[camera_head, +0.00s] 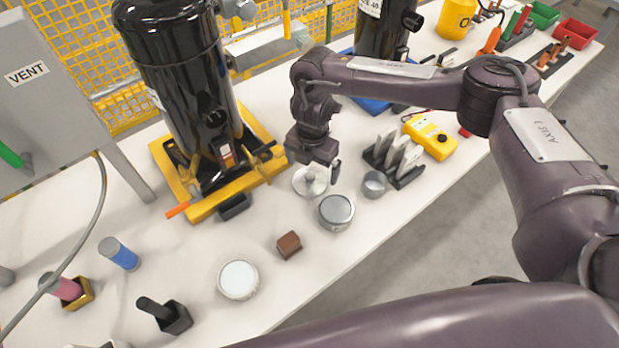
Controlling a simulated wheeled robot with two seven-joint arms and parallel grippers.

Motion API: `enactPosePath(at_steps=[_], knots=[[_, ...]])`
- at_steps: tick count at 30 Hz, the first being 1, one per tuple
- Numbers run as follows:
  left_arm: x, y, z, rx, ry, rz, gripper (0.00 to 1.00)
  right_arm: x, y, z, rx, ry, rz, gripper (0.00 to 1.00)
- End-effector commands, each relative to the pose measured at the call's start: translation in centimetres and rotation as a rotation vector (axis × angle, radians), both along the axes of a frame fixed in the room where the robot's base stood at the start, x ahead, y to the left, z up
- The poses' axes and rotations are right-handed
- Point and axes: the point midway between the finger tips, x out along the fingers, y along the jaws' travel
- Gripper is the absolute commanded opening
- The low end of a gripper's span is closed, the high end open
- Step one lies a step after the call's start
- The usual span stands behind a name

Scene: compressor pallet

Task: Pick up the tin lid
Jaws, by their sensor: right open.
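A pale round lid with a small raised knob (310,182) lies on the white table, and I take it for the tin lid. My right gripper (313,167) points down just above it, its fingers apart and nothing held between them. The gripper hides part of the lid's far edge; I cannot tell whether the fingers touch it. A round metal tin with a grey top (336,211) stands close by, to the lower right of the lid. My left gripper is out of view.
A black compressor (185,85) on a yellow pallet (205,208) stands left of the gripper. A small grey cup (375,184), a dark slotted rack (398,160) and a yellow meter (431,138) are to the right. A brown block (289,244) and a white-topped round container (238,279) are nearer.

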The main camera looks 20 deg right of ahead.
Motion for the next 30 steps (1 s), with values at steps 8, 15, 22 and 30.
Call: enactPosePath(at_steps=[8, 15, 22, 30], knots=[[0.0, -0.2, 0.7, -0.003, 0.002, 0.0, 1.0, -0.4, 0.4, -3.5, -0.001, 0.001, -0.001, 1.0], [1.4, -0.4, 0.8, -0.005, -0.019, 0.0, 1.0, -0.4, 0.4, -3.8, 0.0, 0.0, 0.0, 1.0], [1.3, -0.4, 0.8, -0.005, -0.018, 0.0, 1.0, -0.4, 0.4, -3.7, 0.0, 0.0, 0.0, 0.71], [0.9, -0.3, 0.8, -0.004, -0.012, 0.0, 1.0, -0.4, 0.4, -3.7, 0.0, 0.0, 0.0, 0.59]])
